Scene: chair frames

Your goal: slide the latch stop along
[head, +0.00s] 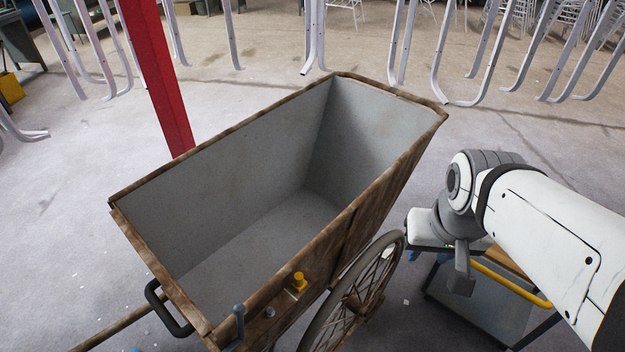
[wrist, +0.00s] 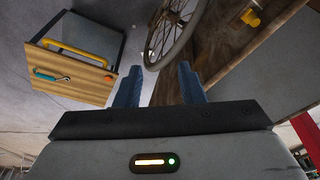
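A yellow knob-like piece (head: 299,281), which looks like the latch stop, sits on a small plate on the wooden side of the cart (head: 190,172). In the head view my wrist hides most of the gripper.
A spoked wheel (head: 352,302) stands at the cart's side. A blue-grey lever (head: 238,325) and black handle (head: 165,310) are near its front corner. A small trolley (head: 478,300) with a yellow rail stands below my arm. A red post (head: 157,75) rises behind; chair frames hang beyond.

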